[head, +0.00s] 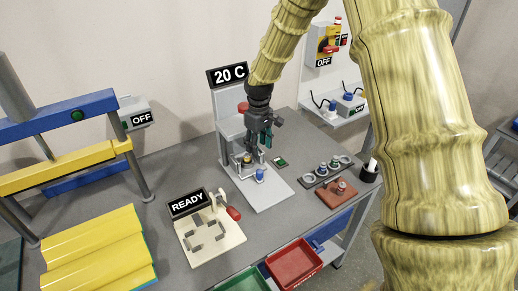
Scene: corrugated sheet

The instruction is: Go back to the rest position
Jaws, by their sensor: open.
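My gripper (262,135) is in the head view, pointing down over the grey bench station with the "20 C" display (228,74). It is open, and I see nothing held in it. Just below and left of it, a small part with a yellowish top (247,159) sits in the station, and a blue-topped part (260,175) stands on the station's light base plate (271,194). Whether my fingers touch anything there is hard to tell at this size. My arm comes down from the top of the picture.
A press with a blue beam (60,115) and yellow corrugated sheets (97,250) fill the left. A "READY" fixture (207,240) stands front centre. A rack of parts (327,170), a brown block (336,192), a black cup (370,174), and red (293,264) and green bins (243,284) lie right and front.

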